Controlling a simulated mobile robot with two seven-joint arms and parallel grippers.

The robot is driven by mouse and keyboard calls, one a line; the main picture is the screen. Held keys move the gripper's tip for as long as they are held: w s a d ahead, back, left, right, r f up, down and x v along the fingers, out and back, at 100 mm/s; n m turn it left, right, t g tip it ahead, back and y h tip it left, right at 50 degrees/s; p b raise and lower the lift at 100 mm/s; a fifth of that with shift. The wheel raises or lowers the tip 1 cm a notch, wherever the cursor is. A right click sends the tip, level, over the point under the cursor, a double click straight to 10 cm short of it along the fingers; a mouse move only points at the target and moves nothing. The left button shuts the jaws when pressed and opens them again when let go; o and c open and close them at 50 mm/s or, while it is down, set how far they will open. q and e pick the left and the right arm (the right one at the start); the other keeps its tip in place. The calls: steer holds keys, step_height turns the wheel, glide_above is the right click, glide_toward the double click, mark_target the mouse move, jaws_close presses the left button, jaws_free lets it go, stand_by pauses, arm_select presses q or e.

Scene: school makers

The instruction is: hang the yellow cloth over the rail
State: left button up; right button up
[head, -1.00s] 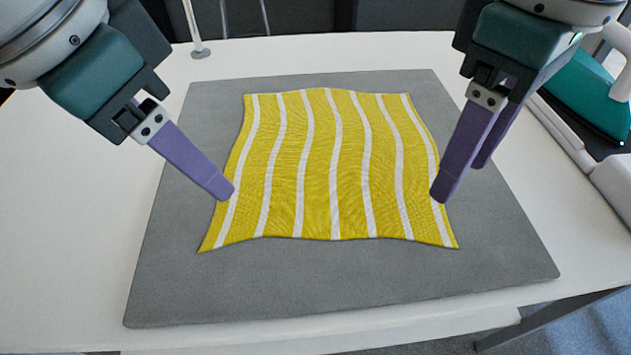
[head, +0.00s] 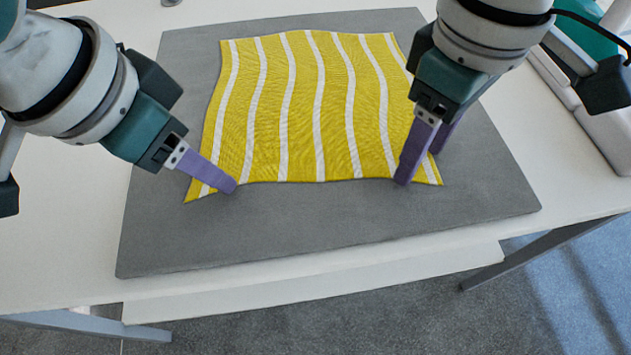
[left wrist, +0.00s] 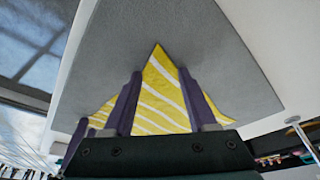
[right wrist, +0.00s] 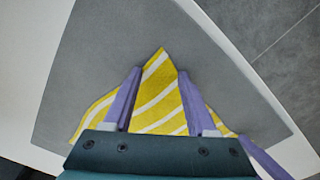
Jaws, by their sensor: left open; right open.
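The yellow cloth (head: 303,110) with white stripes lies flat and slightly wavy on a grey mat (head: 330,220). My left gripper (head: 232,186) is at the cloth's near left corner. In the left wrist view, its open purple fingers (left wrist: 158,85) stand either side of that corner of the cloth (left wrist: 160,100). My right gripper (head: 415,180) is at the near right corner. In the right wrist view, its open fingers (right wrist: 158,82) stand either side of the cloth's corner (right wrist: 160,95). The rail is not clearly seen in the head view.
The mat lies on a white table (head: 60,240), with the near edge just beyond it. A teal iron (head: 585,35) and a pale board-like object (head: 600,135) are at the right. Grey floor (head: 400,310) lies below the near edge.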

arm_select(q)
steer(key=shift+f, duration=0.3)
arm_select(e)
steer(key=shift+f, duration=0.25)
arm_select(q)
steer(key=shift+r, duration=0.15)
arm_select(e)
steer(key=shift+r, duration=0.15)
arm_select(q)
steer(key=shift+c, duration=0.5)
arm_select(e)
steer(key=shift+c, duration=0.5)
arm_select(q)
jaws_close()
arm_select(e)
jaws_close()
arm_select(q)
steer(key=shift+a, duration=0.15)
arm_select(e)
steer(key=shift+d, duration=0.15)
